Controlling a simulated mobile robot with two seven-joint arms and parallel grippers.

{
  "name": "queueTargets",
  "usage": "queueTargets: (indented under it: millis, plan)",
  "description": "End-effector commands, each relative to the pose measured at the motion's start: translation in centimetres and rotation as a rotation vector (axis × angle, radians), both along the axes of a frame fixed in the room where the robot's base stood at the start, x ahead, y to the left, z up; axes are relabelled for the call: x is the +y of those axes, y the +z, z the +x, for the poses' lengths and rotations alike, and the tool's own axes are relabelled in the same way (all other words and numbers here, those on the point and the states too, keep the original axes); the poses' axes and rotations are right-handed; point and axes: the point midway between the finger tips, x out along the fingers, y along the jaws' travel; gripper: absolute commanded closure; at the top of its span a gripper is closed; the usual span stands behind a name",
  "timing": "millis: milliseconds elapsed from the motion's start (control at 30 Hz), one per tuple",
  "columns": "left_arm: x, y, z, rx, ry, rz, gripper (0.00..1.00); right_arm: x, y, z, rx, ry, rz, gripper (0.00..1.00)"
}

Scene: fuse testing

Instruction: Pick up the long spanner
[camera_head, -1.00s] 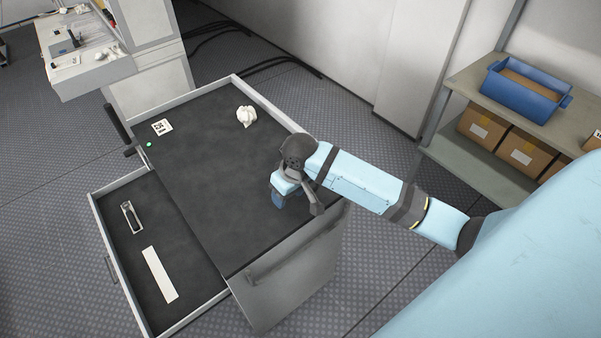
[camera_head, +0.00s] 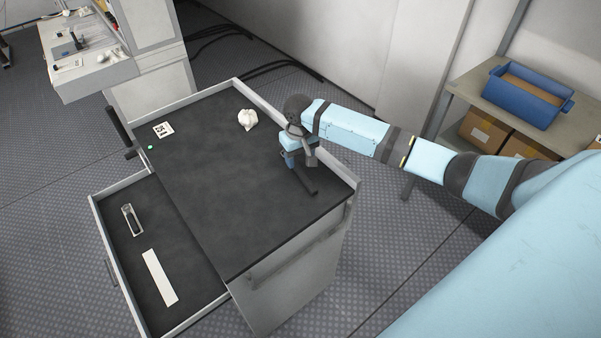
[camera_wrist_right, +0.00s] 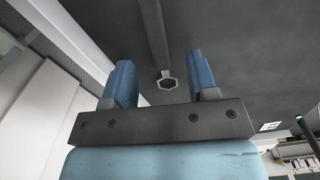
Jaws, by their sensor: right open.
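The long spanner (camera_head: 303,181) shows in the head view as a dark bar lying on the dark cart top, partly hidden by my right gripper. My right gripper (camera_head: 290,159) is above the cart top, at the spanner's far end. In the wrist view its two blue fingers (camera_wrist_right: 161,62) are apart and empty, with the ring end seen between them. I cannot tell the height left between fingertips and spanner. My left gripper is not in view.
The cart top (camera_head: 215,200) has raised rims. An open drawer (camera_head: 190,285) at left holds a small holder (camera_head: 132,219) and a white strip (camera_head: 160,277). The middle of the cart top is clear.

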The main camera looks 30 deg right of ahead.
Motion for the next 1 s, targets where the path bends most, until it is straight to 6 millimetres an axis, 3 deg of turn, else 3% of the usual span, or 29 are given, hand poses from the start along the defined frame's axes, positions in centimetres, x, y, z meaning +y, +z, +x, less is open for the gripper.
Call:
queueTargets:
  millis: [167, 400, 700, 733, 933, 1000]
  plan:
    - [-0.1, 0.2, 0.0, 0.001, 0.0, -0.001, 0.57, -0.2, -1.4, 0.4, 0.001, -0.001, 0.0, 0.47]
    - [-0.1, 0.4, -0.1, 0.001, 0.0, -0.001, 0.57, -0.4, -4.8, 1.0, 0.0, 0.001, -0.001, 0.47]
    - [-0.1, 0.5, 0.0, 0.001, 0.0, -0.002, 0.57, -0.4, -5.5, 1.0, -0.001, 0.001, -0.001, 0.47]
    - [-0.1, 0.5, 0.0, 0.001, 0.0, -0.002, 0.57, -0.4, -5.5, 1.0, -0.001, 0.001, -0.001, 0.49]
    - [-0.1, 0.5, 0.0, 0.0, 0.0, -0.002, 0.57, -0.4, -5.5, 1.0, -0.001, 0.001, -0.001, 0.95]
    - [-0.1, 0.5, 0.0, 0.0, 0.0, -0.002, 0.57, -0.4, -5.4, 1.0, -0.001, 0.001, -0.001, 1.0]
